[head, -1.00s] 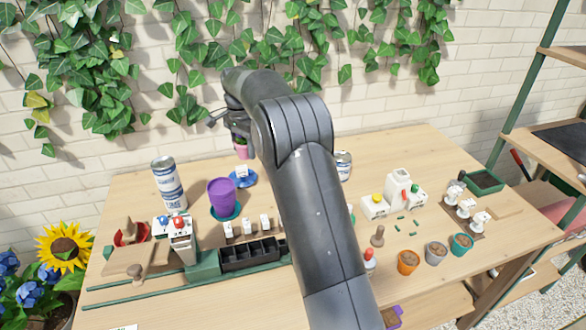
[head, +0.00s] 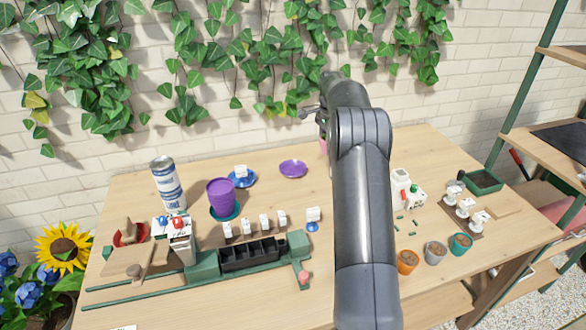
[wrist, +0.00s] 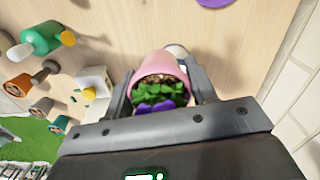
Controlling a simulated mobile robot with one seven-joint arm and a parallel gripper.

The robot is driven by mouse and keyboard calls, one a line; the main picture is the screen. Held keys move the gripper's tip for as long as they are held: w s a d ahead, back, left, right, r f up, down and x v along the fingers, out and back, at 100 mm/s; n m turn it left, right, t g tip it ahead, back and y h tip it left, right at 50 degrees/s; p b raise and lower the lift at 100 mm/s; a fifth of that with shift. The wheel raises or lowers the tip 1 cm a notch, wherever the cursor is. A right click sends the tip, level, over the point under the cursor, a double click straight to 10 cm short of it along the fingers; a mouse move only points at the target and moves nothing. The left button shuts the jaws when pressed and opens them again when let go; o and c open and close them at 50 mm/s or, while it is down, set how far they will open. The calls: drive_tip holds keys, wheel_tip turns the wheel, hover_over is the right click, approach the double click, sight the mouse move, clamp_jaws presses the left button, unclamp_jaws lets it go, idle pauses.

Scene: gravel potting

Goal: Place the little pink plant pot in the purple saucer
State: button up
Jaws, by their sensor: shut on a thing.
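The little pink plant pot (wrist: 162,64) is between the fingers of my gripper (wrist: 163,88) in the wrist view. It holds soil, green leaves and a purple flower. In the head view only a sliver of the pot (head: 323,147) shows beside my arm, above the back of the table. The purple saucer (head: 293,169) lies flat and empty at the back of the table, left of the pot in the head view. Part of a purple disc (wrist: 214,2), likely this saucer, shows at the wrist view's top edge. My gripper's fingers are mostly hidden in the head view.
A purple pot (head: 221,196) on a teal saucer and a blue saucer (head: 242,183) bearing a small white item stand left of the purple saucer. A tall can (head: 167,186) is farther left. Several small terracotta, grey and teal pots (head: 436,252) stand right. Bare wood surrounds the purple saucer.

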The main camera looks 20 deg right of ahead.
drive_tip(key=shift+w+a+f, duration=0.1)
drive_tip(key=shift+a+f, duration=0.05)
drive_tip(key=shift+f, duration=0.4)
drive_tip(key=w+a+f, duration=0.2)
drive_tip(key=a, duration=0.1)
drive_tip(key=w+a+f, duration=0.2)
drive_tip(key=w, duration=0.1)
drive_tip(key=w+a+f, duration=0.2)
drive_tip(key=a+f, duration=0.1)
drive_tip(key=shift+w+a, duration=0.15)
drive_tip(key=shift+a, duration=0.2)
drive_tip(key=shift+f, duration=2)
drive_tip(key=shift+f, duration=0.25)
drive_tip(key=o, duration=1)
drive_tip(key=shift+f, duration=0.1)
